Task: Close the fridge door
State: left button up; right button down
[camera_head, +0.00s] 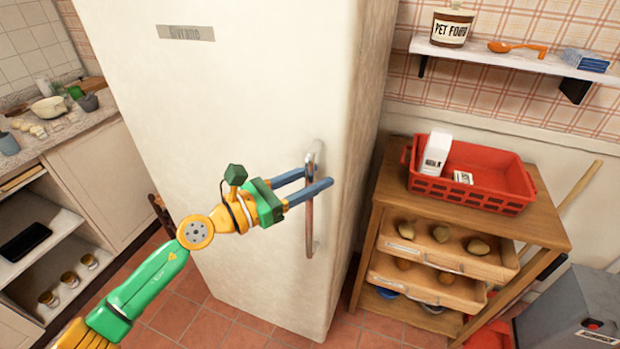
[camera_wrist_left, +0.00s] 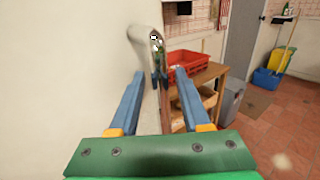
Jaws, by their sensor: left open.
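The cream fridge door (camera_head: 240,110) fills the middle of the head view and looks flush with the fridge body; I cannot make out a gap. Its vertical metal handle (camera_head: 309,225) is on the right side of the door. My left gripper (camera_head: 318,177) is open, with its blue fingers at the handle's upper part. In the left wrist view the handle (camera_wrist_left: 146,40) shows just beyond and between the open fingers (camera_wrist_left: 160,73). I cannot tell whether they touch it. The door surface (camera_wrist_left: 60,60) is on the left there. My right gripper is not in view.
A wooden rack (camera_head: 545,225) with a red basket (camera_head: 470,195) and trays of potatoes stands right of the fridge. A wall shelf (camera_head: 500,58) hangs above. A counter (camera_head: 85,122) with dishes is on the left. Tiled floor (camera_head: 215,325) shows below the door.

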pick_arm(q)
jog(key=shift+a, duration=0.15)
jog(key=b+v, duration=0.2)
jog(key=v, duration=0.5)
jog(key=shift+b, duration=0.3)
